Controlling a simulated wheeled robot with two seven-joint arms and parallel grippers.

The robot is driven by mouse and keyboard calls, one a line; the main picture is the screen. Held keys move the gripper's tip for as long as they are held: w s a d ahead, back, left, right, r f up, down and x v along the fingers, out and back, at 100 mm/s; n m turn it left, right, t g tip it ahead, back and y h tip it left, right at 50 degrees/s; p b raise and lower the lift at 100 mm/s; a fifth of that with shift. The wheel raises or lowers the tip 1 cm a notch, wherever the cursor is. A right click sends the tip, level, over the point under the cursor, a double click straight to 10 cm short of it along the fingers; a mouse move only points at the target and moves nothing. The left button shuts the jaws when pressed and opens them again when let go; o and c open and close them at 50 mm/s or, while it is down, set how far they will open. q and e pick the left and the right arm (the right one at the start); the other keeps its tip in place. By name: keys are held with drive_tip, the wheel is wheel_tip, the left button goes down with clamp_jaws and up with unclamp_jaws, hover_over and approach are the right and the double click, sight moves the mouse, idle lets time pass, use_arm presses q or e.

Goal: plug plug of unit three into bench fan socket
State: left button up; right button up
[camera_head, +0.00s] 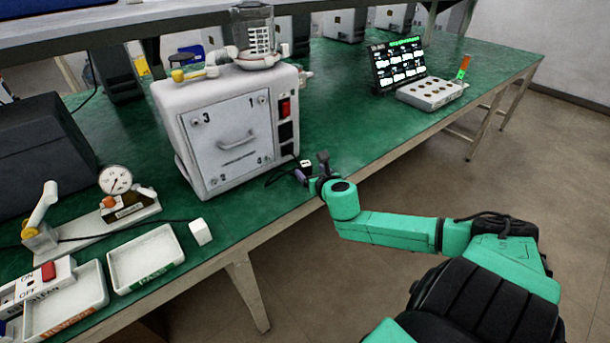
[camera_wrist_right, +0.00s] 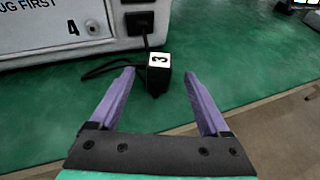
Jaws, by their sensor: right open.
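The plug of unit three (camera_wrist_right: 156,80) is a black block with a white label reading 3. It lies on the green bench top, and a black cable runs from it toward the white unit (camera_wrist_right: 55,30). In the head view the plug (camera_head: 306,163) is at the bench's front edge, right of the white unit (camera_head: 205,85). My right gripper (camera_wrist_right: 160,74) is open, its purple fingers on either side of and just short of the plug. It also shows in the head view (camera_head: 312,170). I cannot make out a bench fan socket. My left gripper is not in view.
A gauge (camera_head: 115,181) and white trays (camera_head: 146,258) stand at the left of the bench. A small white block (camera_head: 200,232) is near the front edge. A screen (camera_head: 398,62) and a white box with holes (camera_head: 431,92) stand at right. Bench between is clear.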

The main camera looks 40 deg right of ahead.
sight(307, 168)
drive_tip(key=x, duration=0.6)
drive_tip(key=shift+s+a+f+b, duration=0.1)
drive_tip(key=shift+f+b, duration=0.05)
drive_tip(key=shift+b, duration=0.2)
drive_tip(key=shift+s, duration=0.1)
drive_tip(key=shift+c, duration=0.3)
clamp_jaws()
drive_tip(key=shift+r, duration=0.2)
wheel_tip(307, 168, up, 20)
drive_tip(key=p, duration=0.4)
